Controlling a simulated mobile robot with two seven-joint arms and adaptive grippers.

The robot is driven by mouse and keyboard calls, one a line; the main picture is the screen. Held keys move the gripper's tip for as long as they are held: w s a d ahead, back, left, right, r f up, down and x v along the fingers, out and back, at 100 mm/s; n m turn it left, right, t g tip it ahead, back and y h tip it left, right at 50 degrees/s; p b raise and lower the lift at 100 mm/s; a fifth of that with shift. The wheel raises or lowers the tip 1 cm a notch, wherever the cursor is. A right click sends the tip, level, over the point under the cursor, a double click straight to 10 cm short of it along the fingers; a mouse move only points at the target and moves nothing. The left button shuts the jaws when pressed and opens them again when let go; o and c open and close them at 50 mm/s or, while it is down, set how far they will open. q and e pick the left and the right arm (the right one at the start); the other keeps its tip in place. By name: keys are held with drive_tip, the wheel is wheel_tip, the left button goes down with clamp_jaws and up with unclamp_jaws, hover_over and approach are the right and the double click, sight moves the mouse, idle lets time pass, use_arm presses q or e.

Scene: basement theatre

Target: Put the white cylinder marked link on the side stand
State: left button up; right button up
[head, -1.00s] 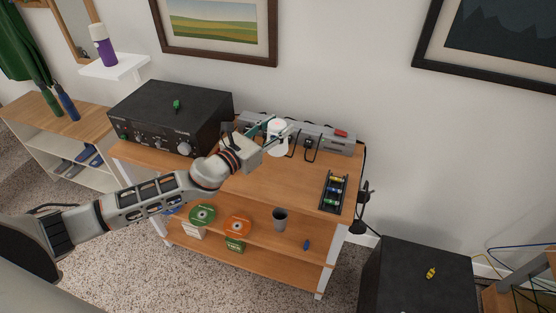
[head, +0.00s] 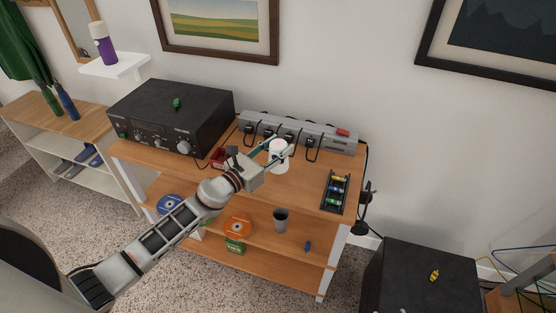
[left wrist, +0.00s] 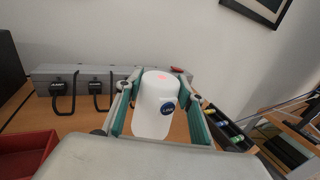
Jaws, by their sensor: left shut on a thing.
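The white cylinder (head: 279,157) is upright over the top of the wooden bench (head: 230,178), in front of the power strip. In the left wrist view the cylinder (left wrist: 153,112) shows a round dark blue "LINK" label and a reddish spot on top. My left gripper (head: 274,152) is shut on it, with a teal-lined finger on each side; the gripper also shows in the left wrist view (left wrist: 155,105). I cannot tell whether its base clears the bench. A wooden stand (head: 530,297) is partly in view at the far right; I cannot tell if it is the side stand.
A black amplifier (head: 170,115) stands at the bench's left. A grey power strip (head: 300,132) with plugs runs along the back. A red bin (head: 218,157) and a battery tray (head: 335,192) flank the cylinder. A dark box (head: 420,285) with a yellow item stands right.

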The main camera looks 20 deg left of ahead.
use_arm(q)
wheel_tip(320, 180, down, 4)
drive_tip(key=b, duration=0.3)
drive_tip(key=shift+f+b, duration=0.2)
drive_tip(key=shift+b, duration=0.15)
drive_tip(key=shift+r, duration=0.15)
drive_tip(key=shift+f, duration=0.2)
drive_tip(key=o, duration=1.2)
